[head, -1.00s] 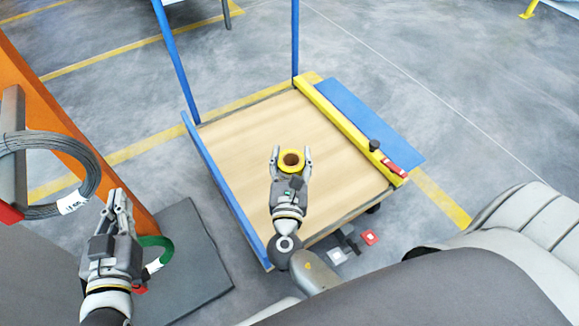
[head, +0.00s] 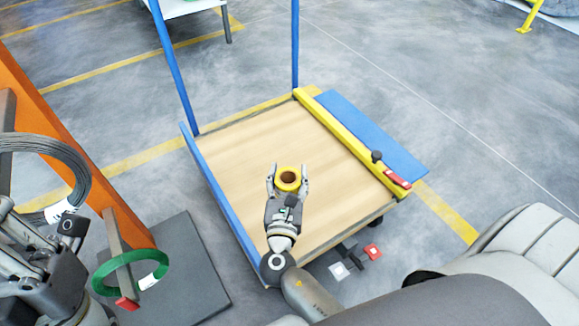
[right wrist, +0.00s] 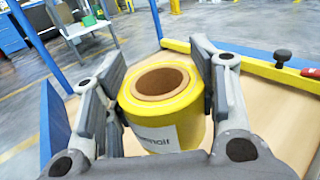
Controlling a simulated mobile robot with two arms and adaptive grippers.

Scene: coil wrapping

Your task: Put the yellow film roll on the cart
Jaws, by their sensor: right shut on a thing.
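The yellow film roll (head: 288,179) has a brown cardboard core and is held between the fingers of my right gripper (head: 287,182). In the right wrist view the roll (right wrist: 165,107) stands roughly upright, with a white label on its side and a finger on each side. The cart (head: 240,150) has a wooden deck, blue posts and a blue left rail. The roll is over the deck; its underside is hidden, so I cannot tell whether it touches. My left gripper (head: 40,245) is at the left edge, partly cut off, and its fingers are unclear.
A yellow bar (head: 345,140) with a dark knob and red handle runs along the cart's right side. An orange rack (head: 60,130) at left holds a dark wire coil (head: 75,165) and a green coil (head: 103,275). A grey mat (head: 195,270) lies below. Most of the deck is bare.

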